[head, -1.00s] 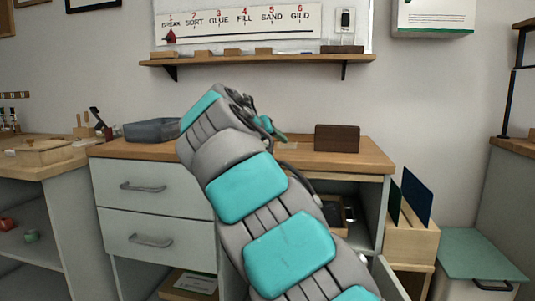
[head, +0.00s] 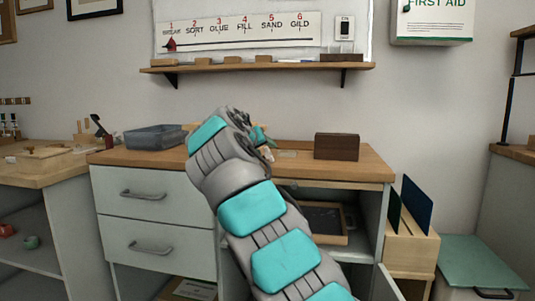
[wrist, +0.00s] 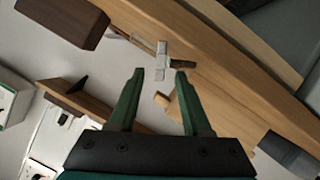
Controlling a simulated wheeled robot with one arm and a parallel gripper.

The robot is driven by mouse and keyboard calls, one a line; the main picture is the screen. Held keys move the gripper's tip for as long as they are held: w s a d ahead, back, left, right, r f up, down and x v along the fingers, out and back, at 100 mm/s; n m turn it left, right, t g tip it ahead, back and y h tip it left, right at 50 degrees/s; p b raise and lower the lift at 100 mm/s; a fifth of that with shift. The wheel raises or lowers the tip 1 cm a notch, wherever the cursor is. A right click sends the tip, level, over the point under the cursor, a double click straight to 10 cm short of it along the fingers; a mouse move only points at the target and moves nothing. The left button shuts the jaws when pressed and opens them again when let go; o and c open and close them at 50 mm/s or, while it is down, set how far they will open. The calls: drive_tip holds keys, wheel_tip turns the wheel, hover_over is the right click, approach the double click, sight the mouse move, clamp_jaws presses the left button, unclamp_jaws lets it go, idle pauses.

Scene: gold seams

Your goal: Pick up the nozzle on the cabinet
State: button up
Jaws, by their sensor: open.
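In the wrist view, a small pale grey cross-shaped piece (wrist: 162,62) with a thin stem lies just past my fingertips, over the wooden cabinet top (wrist: 235,85). It may be the nozzle, but its shape is not clear enough to tell. My gripper (wrist: 159,72) has two green fingers spread apart with nothing held between them. In the head view my own arm covers much of the middle of the cabinet (head: 145,192), and my gripper (head: 260,136) is mostly hidden behind the wrist.
A brown block (head: 337,146) stands right on the cabinet top, also in the wrist view (wrist: 62,20). A grey-blue tray (head: 152,138) is left of my arm. A wooden wall shelf (head: 258,64) runs above. The cabinet's right compartment is open, with a framed dark tray (head: 325,222) inside.

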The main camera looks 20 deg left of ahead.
drive_tip(key=shift+x, duration=1.1)
clamp_jaws()
